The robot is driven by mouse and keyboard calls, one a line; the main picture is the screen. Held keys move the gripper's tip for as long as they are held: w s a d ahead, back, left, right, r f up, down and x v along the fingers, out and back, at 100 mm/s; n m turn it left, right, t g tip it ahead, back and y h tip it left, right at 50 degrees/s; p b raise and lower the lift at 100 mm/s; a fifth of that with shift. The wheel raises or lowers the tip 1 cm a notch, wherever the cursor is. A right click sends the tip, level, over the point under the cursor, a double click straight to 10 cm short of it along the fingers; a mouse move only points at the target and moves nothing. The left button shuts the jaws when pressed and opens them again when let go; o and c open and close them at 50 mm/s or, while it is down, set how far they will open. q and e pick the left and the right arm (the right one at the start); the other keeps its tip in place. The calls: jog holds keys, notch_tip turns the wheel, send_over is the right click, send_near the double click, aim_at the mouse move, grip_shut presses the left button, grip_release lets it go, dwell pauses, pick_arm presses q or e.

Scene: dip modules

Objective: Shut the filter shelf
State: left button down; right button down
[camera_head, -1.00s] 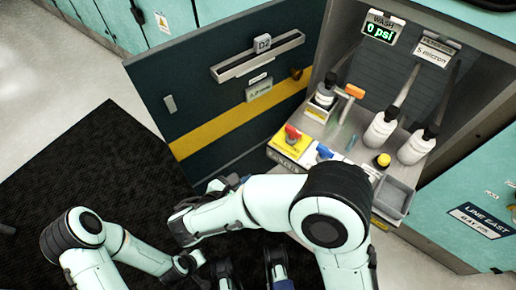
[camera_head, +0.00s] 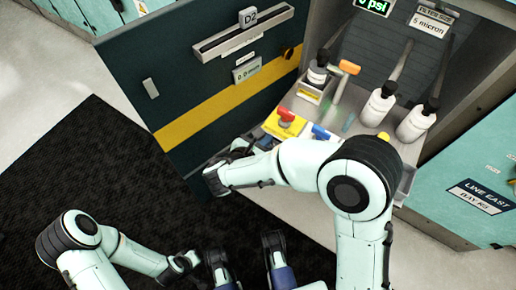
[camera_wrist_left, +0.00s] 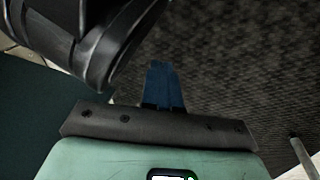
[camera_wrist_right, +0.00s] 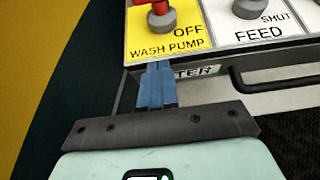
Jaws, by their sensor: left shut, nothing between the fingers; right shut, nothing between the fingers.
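The filter shelf (camera_head: 305,109) is pulled out of the open cabinet at the right in the head view. It carries white bottles, valve handles and a yellow WASH PUMP panel (camera_head: 284,124). My right forearm hides its front part. In the right wrist view, the shelf front with a label ending in "TER" (camera_wrist_right: 196,73) is just beyond my right gripper (camera_wrist_right: 158,66). Those blue fingers are shut and empty, close to the front's left end; I cannot tell whether they touch. My left gripper (camera_wrist_left: 162,67) is shut and empty over the black mat, away from the shelf.
The dark cabinet door (camera_head: 178,95) with a yellow stripe stands open left of the shelf. Bottles (camera_head: 376,106) stand upright on the shelf. A red valve knob (camera_wrist_right: 161,17) is above my right fingers. The black mat (camera_head: 90,165) is clear at the left.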

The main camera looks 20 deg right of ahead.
jog(key=shift+w+d, duration=0.15)
jog(key=shift+d, duration=0.05)
dwell(0.3)
